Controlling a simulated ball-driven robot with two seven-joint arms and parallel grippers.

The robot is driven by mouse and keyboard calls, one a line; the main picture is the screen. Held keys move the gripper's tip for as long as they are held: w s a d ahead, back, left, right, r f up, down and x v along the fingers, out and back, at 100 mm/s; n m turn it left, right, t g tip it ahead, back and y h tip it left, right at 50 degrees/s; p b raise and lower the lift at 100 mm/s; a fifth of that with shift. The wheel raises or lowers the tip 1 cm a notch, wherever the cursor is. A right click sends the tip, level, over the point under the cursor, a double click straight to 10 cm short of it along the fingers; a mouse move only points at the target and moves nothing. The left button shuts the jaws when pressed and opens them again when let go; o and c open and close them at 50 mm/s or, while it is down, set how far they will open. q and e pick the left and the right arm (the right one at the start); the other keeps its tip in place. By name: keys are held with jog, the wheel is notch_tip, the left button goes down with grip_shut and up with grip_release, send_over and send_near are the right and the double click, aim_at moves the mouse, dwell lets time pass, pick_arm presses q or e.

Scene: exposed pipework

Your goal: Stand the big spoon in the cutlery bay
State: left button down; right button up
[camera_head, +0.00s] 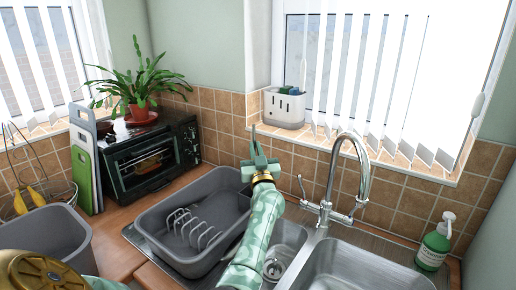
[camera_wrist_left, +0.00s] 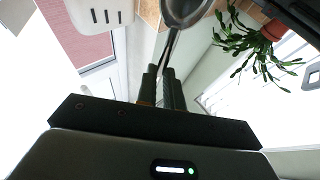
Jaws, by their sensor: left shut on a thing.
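My left gripper (camera_head: 262,164) is raised above the far right end of the grey dish rack (camera_head: 165,222). It is shut on the big spoon (camera_wrist_left: 170,45), a metal spoon whose handle runs between the fingers in the left wrist view. The spoon's bowl (camera_wrist_left: 185,10) is cut off by the top edge there. In the head view only a thin part of the spoon (camera_head: 253,132) shows above the fingers. The rack holds a row of pale prongs. Its right end, behind my arm, is partly hidden, so I cannot tell the cutlery bay clearly. My right gripper is not in view.
A white caddy (camera_head: 284,108) stands on the windowsill. The tap (camera_head: 360,180) and steel sink (camera_head: 350,268) lie right of my arm, with a green soap bottle (camera_head: 434,245) beyond. A black mini oven (camera_head: 150,160) with a potted plant (camera_head: 140,100) stands behind the rack.

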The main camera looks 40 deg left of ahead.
pick_arm(q)
notch_tip(320, 180, down, 11)
jog(key=b, duration=0.7)
jog(key=shift+d, duration=0.1)
jog(key=c, duration=1.5)
grip_release()
jog(key=shift+s+f, duration=0.1)
jog(key=shift+o, duration=0.2)
jog(key=v, duration=0.2)
jog(key=p+v, duration=0.1)
jog(key=v, duration=0.1)
jog(key=p+v, duration=0.1)
jog(key=v, duration=0.1)
jog(key=shift+d+r, duration=0.2)
jog(key=shift+r, duration=0.15)
jog(key=shift+s+d+f+p, duration=0.1)
jog(key=shift+s+f+p, duration=0.1)
jog(key=shift+s+p, duration=0.25)
jog(key=shift+d+r, duration=0.1)
jog(key=shift+d, duration=0.2)
